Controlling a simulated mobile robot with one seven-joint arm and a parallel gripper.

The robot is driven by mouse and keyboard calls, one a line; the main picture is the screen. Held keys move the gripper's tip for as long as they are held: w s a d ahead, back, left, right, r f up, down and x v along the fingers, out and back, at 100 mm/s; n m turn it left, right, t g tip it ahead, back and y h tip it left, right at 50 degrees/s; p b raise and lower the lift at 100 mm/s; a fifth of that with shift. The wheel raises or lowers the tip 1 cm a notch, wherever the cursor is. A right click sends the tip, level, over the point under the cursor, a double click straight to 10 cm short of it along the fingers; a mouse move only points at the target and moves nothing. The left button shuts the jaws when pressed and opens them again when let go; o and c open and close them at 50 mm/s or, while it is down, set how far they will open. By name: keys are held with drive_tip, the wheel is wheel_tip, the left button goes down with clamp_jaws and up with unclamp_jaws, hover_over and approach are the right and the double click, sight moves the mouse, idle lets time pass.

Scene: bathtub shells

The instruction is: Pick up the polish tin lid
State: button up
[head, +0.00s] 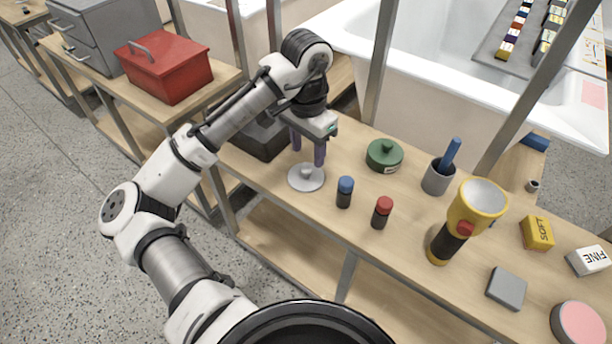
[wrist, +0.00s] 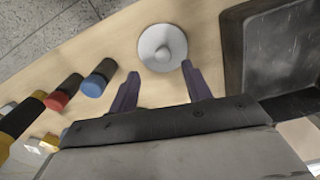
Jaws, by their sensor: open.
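A light grey round lid with a small central knob (head: 306,180) lies flat on the wooden bench in the head view. It also shows in the wrist view (wrist: 162,47), at the top centre. My gripper (head: 308,153) points down over the lid with its dark purple fingers apart and nothing between them. In the wrist view the fingertips (wrist: 160,70) lie to either side of the lid's near edge, with the knob just beyond them. I cannot tell whether a finger touches the lid.
A blue-capped bottle (head: 345,191) and a red-capped bottle (head: 381,212) stand right of the lid. A dark tray (head: 262,140) lies close at left. A yellow flashlight (head: 466,215) and a pink-topped round tin (head: 578,323) are farther right.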

sight(307, 169)
drive_tip(key=shift+w+a+f, duration=0.1)
drive_tip(key=shift+f, duration=2.6)
clamp_jaws()
